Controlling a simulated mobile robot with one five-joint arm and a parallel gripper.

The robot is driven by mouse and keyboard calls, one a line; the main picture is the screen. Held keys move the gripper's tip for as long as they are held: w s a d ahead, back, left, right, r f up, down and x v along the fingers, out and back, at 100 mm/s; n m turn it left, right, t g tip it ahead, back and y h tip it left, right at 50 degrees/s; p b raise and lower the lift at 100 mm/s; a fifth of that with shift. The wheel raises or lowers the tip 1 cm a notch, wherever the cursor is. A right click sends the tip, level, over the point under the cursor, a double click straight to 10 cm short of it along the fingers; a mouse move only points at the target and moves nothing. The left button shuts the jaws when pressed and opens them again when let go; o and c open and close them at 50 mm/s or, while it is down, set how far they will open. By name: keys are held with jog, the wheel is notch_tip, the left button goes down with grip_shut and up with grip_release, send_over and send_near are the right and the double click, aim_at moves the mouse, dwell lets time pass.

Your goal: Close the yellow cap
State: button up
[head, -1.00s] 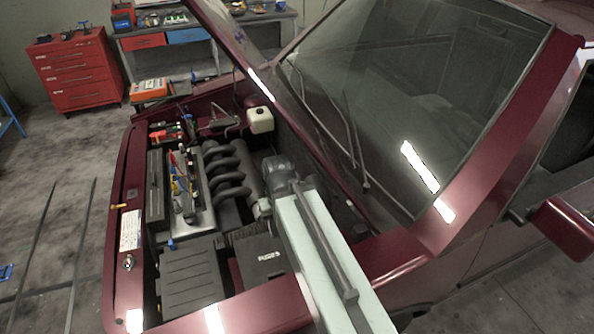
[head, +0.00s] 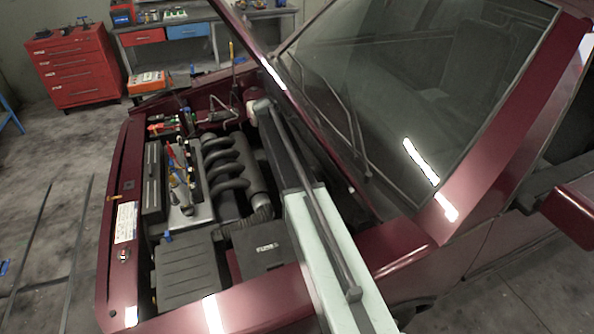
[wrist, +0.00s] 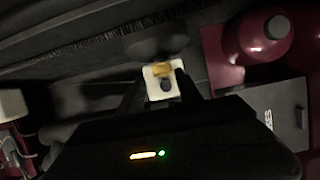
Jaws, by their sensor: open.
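In the wrist view, a yellow cap (wrist: 162,69) shows at the upper edge of a small white piece (wrist: 151,77) with a dark round spot (wrist: 166,86) on it. Whether the cap is raised or seated is too blurred to tell. My gripper (wrist: 161,84) is open, with its dark fingers on either side of the white piece. Contact cannot be made out. In the head view my gripper (head: 261,104) reaches over the back of the engine bay, next to a white reservoir (head: 251,114) that it partly hides. The yellow cap cannot be picked out there.
A red rounded part (wrist: 264,38) is at upper right there.

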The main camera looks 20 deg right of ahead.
jog(key=b+x, duration=0.7)
jog(key=x, duration=0.1)
jog(key=shift+r, duration=0.15)
jog(key=shift+c, duration=0.3)
